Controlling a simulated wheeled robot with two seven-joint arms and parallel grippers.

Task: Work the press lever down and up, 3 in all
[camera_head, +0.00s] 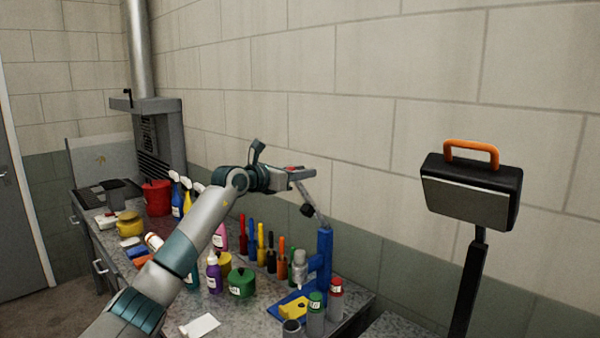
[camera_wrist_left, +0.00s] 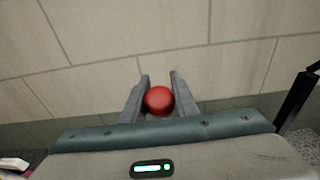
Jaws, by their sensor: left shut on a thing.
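The blue press (camera_head: 324,262) stands at the right end of the bench, with a grey cylindrical part on its front side. Its thin grey lever (camera_head: 315,207) rises from the column top, tilted up and to the left. My left gripper (camera_head: 303,174) is at the lever's upper end, well above the press. In the left wrist view the red knob (camera_wrist_left: 159,99) sits between the two grey fingers, which are shut on it. The knob is mostly hidden in the head view. My right gripper is in neither view.
Bottles and several coloured-handled tools (camera_head: 270,252) crowd the bench left of the press. A green pot (camera_head: 241,282) and a red-capped can (camera_head: 336,300) stand nearby. A black case with an orange handle (camera_head: 470,190) is on a post at right. The wall is behind.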

